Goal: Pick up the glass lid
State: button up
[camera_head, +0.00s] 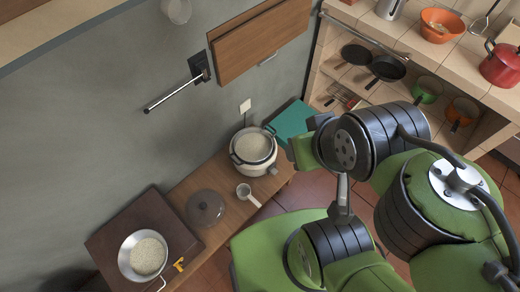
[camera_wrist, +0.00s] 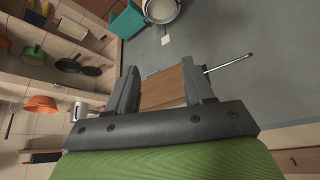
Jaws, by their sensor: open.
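The glass lid (camera_head: 206,208), round and dark with a small knob, lies flat on the wooden bench in the head view, between a pan and a rice cooker. My gripper (camera_wrist: 160,66) shows in the wrist view with its two dark fingers apart and nothing between them. In that view it faces the wall and a wooden panel, away from the lid. The lid is not visible in the wrist view. In the head view my arm is at the right, well clear of the lid, and I cannot make out the fingers there.
A pan of rice (camera_head: 128,262) on a dark board is left of the lid. A white rice cooker (camera_head: 240,167) and a small ladle-like cup (camera_head: 244,191) are to its right. A teal box (camera_head: 292,119) stands beyond. A wall rod (camera_head: 172,94) juts out. Tiled shelves (camera_head: 440,62) hold pans and pots.

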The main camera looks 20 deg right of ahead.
aim_at(205, 208)
jog(key=j+u, duration=0.2)
jog(key=u, duration=0.3)
jog(key=j+u, duration=0.2)
jog(key=u, duration=0.3)
jog(key=j+u, duration=0.25)
jog(key=u, duration=0.2)
jog(key=j+u, duration=0.2)
jog(key=u, duration=0.3)
